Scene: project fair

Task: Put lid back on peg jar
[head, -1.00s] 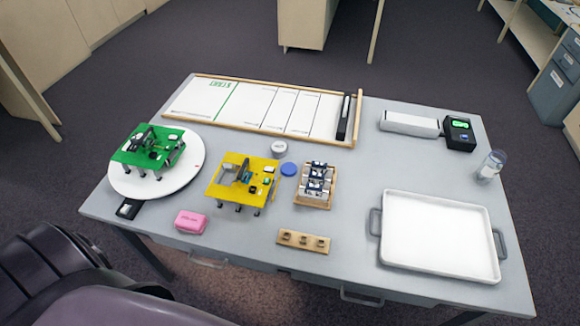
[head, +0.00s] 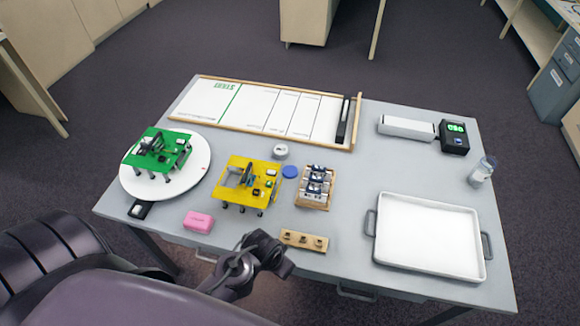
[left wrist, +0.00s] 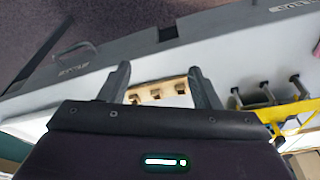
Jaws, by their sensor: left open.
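A flat blue disc, which looks like the lid (head: 290,172), lies on the table between the yellow board and a small wooden rack. A small clear jar (head: 481,172) stands at the table's right edge; its contents and mouth are too small to make out. My left gripper (head: 268,247) is at the table's front edge, left of a wooden block with holes (head: 304,241). In the left wrist view the left gripper (left wrist: 160,76) is open and empty, with the wooden block (left wrist: 160,93) showing between its fingers. My right gripper is not in view.
The yellow board (head: 247,182), pink block (head: 198,221) and wooden rack (head: 315,188) stand near the left arm. A round grey-white item (head: 280,152) sits behind the lid. A white tray (head: 428,235) fills the front right. The table between rack and jar is mostly clear.

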